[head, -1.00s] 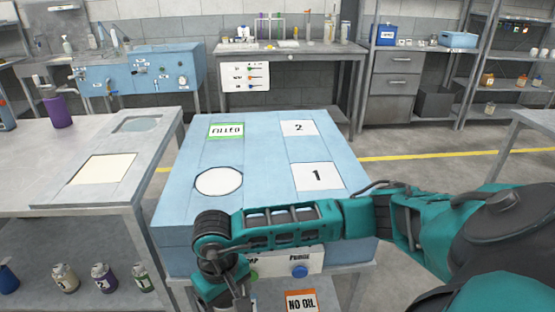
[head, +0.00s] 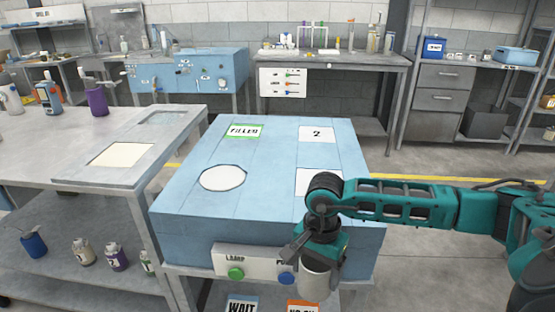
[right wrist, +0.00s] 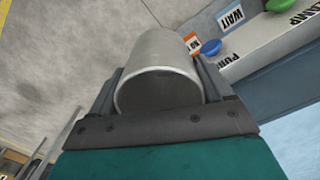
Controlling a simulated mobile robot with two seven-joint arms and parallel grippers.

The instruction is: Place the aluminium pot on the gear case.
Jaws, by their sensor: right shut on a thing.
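The aluminium pot (head: 315,285) is a plain grey cylinder hanging below my right gripper (head: 318,258), in front of the right part of the light-blue case's near face. In the right wrist view the pot (right wrist: 158,65) sits between the two fingers, its round opening towards the camera. My right gripper is shut on it. The light-blue case (head: 270,165), which I take as the gear case, has a flat top with a FILLED plate, a white round mark (head: 223,178), a plate marked 2 and a partly hidden white plate. My left gripper is not in view.
The case's front panel has a green LAMP button (head: 236,273) and a blue button (head: 286,278). WAIT and orange signs sit below.

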